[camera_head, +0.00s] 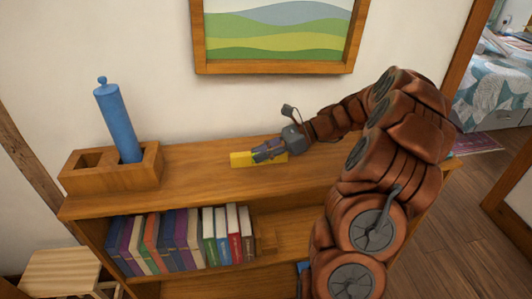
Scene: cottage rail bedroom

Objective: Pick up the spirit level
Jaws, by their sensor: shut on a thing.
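The spirit level (241,160) is a short yellow bar on top of the wooden bookshelf, right of the shelf top's middle-left. My gripper (262,153) reaches it from the right and is shut on it. The gripper covers the middle and part of the right of the level, and its left end shows clear. The level looks at or very near the shelf top; I cannot tell whether it touches the wood.
A wooden block holder (76,178) with a blue cylinder (119,125) in it stands left on the bookshelf (190,165). A framed picture (275,69) hangs above. Several books (180,240) fill the shelf below. A stool (62,272) stands lower left. The shelf top between holder and level is clear.

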